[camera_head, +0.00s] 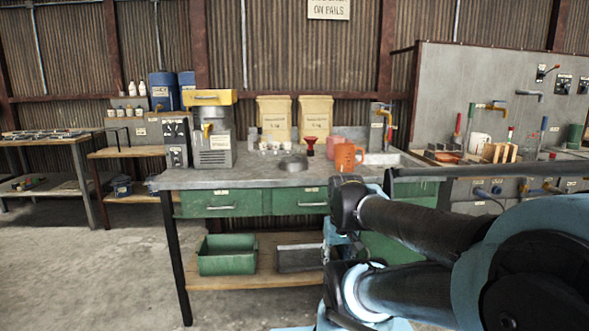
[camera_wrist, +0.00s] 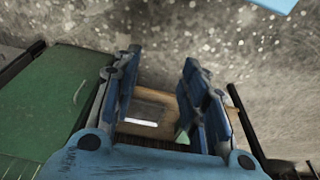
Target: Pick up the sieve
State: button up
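A low, round grey metal vessel (camera_head: 293,163), which looks like the sieve, rests on the grey workbench top (camera_head: 225,178). It is too small to make out any mesh. My gripper (camera_wrist: 160,62) shows in the wrist view with its two blue fingers apart and nothing between them. It hangs over the floor beside the bench's green drawer front (camera_wrist: 45,105). In the head view my arm is at the lower right, in front of the bench, and the gripper's fingers cannot be made out clearly. The sieve is not in the wrist view.
An orange jug (camera_head: 348,157) and a red funnel-like piece (camera_head: 310,146) stand right of the sieve. Small white cups (camera_head: 272,148) and two cream bags (camera_head: 315,117) stand behind. A yellow-topped machine (camera_head: 210,130) is at left. The front left bench top is clear.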

aim_at(295, 164)
jog(key=k, duration=0.65)
jog(key=u, duration=0.25)
jog(key=i, duration=1.65)
jog(key=z, duration=0.25)
